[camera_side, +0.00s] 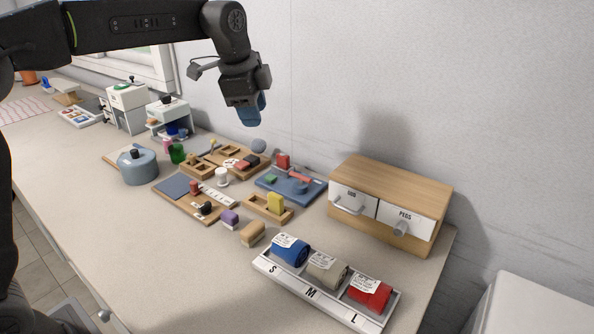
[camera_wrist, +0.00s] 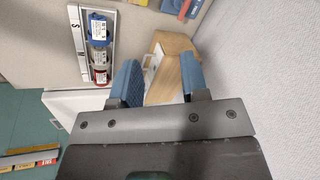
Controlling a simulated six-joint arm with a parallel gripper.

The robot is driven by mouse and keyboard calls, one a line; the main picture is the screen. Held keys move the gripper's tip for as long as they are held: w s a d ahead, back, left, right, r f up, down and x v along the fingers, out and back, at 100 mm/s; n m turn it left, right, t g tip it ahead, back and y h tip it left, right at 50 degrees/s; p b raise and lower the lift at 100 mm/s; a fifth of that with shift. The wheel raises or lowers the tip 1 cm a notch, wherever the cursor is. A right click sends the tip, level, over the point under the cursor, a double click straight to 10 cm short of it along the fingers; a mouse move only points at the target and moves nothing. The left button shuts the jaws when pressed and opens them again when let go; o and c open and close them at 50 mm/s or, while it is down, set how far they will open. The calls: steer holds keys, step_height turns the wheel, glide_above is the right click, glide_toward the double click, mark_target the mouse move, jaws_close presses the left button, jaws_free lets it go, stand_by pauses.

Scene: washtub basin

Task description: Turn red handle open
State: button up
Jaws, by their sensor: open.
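A red handle (camera_side: 300,177) shows as a small flat bar on a blue base plate (camera_side: 290,190) near the middle of the counter in the side view. The base plate also carries a grey-blue round part and a green piece. My gripper (camera_side: 251,112) is high above the counter, up and to the left of the red handle in the picture, touching nothing. In the wrist view my gripper (camera_wrist: 158,80) has its two blue fingers wide apart with nothing held between them.
A red block (camera_side: 283,161) stands behind the base plate. A wooden drawer box (camera_side: 390,190) is to the right, also in the wrist view (camera_wrist: 175,60). A tray of rolled cloths (camera_side: 322,300) lies in front. Several wooden boards crowd the left; a wall (camera_side: 400,80) stands behind.

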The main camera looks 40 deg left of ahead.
mark_target(298, 174)
steer(key=w+f+m+g, duration=0.1)
steer(key=w+f+m, duration=0.6)
steer(key=w, duration=0.4)
steer(key=shift+n, duration=0.7)
steer(key=f, duration=0.4)
steer(key=w+f, duration=0.1)
steer(key=f, duration=0.4)
steer(key=w+f, duration=0.1)
steer(key=f, duration=0.4)
steer(key=shift+w+d, duration=0.2)
steer(key=shift+d, duration=0.15)
jaws_close()
